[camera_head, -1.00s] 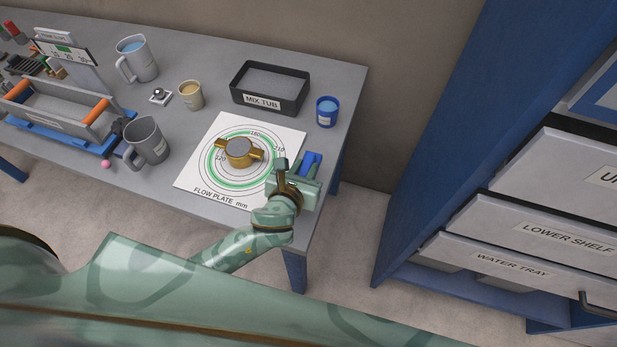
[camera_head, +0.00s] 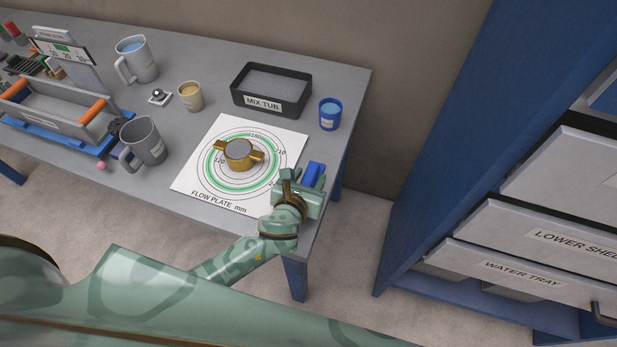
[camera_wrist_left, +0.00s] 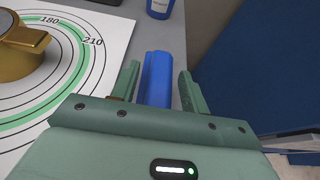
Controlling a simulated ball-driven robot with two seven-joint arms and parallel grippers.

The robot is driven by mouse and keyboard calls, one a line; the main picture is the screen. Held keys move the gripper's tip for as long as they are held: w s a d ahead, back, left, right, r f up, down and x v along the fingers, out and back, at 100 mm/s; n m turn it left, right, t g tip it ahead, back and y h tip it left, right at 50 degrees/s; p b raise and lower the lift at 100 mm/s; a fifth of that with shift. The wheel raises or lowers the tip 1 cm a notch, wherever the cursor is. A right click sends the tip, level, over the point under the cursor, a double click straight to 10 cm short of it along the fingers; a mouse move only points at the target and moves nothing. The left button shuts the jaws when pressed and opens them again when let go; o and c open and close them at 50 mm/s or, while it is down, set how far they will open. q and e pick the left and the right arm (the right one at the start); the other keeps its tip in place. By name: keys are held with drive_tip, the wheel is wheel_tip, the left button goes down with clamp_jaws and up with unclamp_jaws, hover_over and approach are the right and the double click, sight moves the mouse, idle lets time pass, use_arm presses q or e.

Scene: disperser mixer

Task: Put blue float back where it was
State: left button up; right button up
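The blue float (camera_head: 314,174), a bright blue ridged block, is at the right edge of the table, just right of the flow plate sheet. In the left wrist view the blue float (camera_wrist_left: 157,80) lies between the two green fingers of my left gripper (camera_wrist_left: 160,85). A gap shows on its right side, and its left side is close to the other finger. My left gripper (camera_head: 304,184) is open around the float, low over the table's edge. The gripper hides the float's lower part. My right gripper is not in view.
The flow plate sheet (camera_head: 195,178) bears a brass ring piece (camera_head: 239,154). The mix tub (camera_head: 236,97), a blue cup (camera_head: 330,114), a beige cup (camera_head: 190,96) and grey jugs stand behind and left. A blue cabinet with drawers (camera_head: 517,237) is at the right.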

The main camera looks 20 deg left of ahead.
use_arm(q)
drive_tip(key=shift+s+r, duration=0.15)
drive_tip(key=shift+r, duration=0.1)
drive_tip(key=p+v, duration=0.2)
drive_tip(key=v, duration=0.9)
drive_tip(key=shift+s, duration=0.35)
drive_tip(key=shift+a, duration=0.1)
